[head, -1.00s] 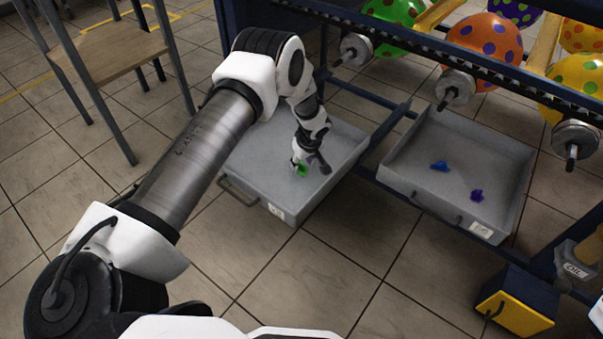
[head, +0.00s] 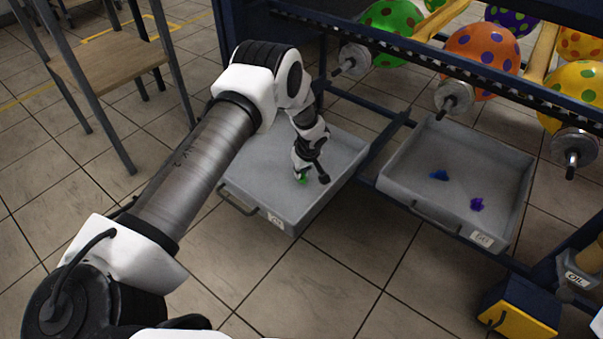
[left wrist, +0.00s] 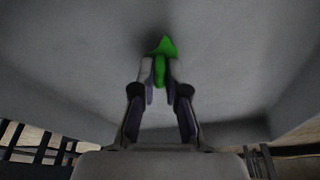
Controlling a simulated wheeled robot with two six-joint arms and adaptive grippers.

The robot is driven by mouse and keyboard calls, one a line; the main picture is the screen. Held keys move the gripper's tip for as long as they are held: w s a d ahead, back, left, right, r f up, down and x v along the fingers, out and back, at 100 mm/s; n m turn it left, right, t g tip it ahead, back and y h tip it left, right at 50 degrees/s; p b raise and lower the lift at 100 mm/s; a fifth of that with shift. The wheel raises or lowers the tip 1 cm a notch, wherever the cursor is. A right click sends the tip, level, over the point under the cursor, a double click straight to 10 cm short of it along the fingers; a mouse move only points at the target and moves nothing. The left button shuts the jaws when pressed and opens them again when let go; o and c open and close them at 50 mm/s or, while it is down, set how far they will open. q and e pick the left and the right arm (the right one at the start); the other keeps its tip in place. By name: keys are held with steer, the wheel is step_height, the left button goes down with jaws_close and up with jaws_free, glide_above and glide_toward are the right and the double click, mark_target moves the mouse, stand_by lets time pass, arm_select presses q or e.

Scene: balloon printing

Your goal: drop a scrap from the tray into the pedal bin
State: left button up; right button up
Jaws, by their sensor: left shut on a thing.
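A green scrap (left wrist: 165,48) is pinched between the fingertips of my left gripper (left wrist: 160,85) in the left wrist view. In the head view my left gripper (head: 306,174) is low inside the left grey tray (head: 344,183), and a bit of the green scrap (head: 301,178) shows under it. I cannot tell whether the scrap touches the tray floor. A blue scrap (head: 439,175) and a purple scrap (head: 477,204) lie in the right grey tray (head: 410,168). My right gripper is not in view. I do not make out a pedal bin for certain.
A blue rack with spotted balloons (head: 482,55) and metal spindle ends (head: 454,97) stands behind and above the trays. A yellow and dark box (head: 517,312) is at the lower right. The tiled floor in front is clear.

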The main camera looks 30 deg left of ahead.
arm_select(q)
step_height(320, 180, up, 9)
steer(key=p, duration=0.3)
steer(key=shift+p, duration=0.3)
steer(key=shift+f, duration=0.1)
